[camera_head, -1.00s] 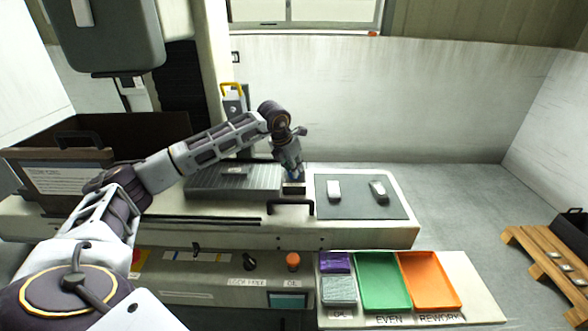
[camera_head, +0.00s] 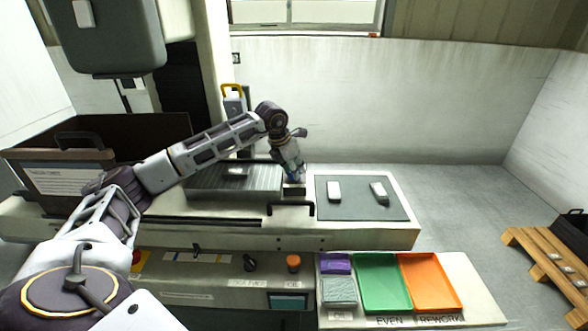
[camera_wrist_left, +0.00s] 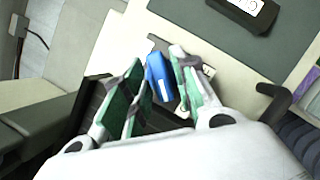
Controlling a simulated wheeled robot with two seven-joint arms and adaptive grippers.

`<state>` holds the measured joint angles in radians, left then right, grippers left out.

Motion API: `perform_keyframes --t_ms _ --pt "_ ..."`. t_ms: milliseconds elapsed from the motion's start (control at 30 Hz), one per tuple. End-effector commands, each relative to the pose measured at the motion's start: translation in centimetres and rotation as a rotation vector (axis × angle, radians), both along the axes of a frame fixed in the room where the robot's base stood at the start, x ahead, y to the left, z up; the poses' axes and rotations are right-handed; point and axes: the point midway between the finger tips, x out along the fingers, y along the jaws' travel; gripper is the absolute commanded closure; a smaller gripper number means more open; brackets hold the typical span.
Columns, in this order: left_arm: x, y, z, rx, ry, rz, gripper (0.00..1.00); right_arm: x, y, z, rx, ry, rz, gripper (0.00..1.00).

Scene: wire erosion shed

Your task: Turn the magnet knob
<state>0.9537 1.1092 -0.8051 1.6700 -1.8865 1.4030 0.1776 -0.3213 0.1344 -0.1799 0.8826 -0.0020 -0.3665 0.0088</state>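A blue knob (camera_wrist_left: 160,80) with a small white mark stands between the two fingers of my left gripper (camera_wrist_left: 156,72) in the left wrist view. The green finger pads flank it, with a narrow gap at the left pad; the fingers look open around it. In the head view my left gripper (camera_head: 292,174) points down at the machine bed, between the ribbed grey plate and the dark mat, and a bit of blue shows at its tips. The knob's base is partly hidden by the fingers. My right gripper is not in view.
The ribbed grey plate (camera_head: 235,182) lies left of the gripper. A dark mat (camera_head: 350,208) with two small light-topped blocks lies right. A black bar handle (camera_head: 290,206) is in front. Green (camera_head: 382,283) and orange (camera_head: 432,283) trays stand at the front right.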

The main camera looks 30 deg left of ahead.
Motion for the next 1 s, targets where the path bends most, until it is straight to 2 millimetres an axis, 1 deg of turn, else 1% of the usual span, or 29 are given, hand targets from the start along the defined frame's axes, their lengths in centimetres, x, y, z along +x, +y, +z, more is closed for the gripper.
perform_keyframes --t_ms 233,367,567,767,1000 --pt "0.0 0.0 0.0 0.000 0.000 0.001 0.62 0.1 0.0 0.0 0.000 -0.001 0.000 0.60" --pt "0.0 0.0 0.1 -0.001 -0.001 0.001 0.62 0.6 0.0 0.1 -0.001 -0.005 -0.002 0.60" --pt "-0.2 0.1 0.8 -0.001 -0.002 0.001 0.62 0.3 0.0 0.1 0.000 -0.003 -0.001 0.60" --pt "-1.0 0.3 2.7 -0.001 -0.003 0.002 0.62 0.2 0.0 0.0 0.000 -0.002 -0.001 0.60" --pt "-2.3 0.7 6.0 0.000 -0.002 0.002 0.62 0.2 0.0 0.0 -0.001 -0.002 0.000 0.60"
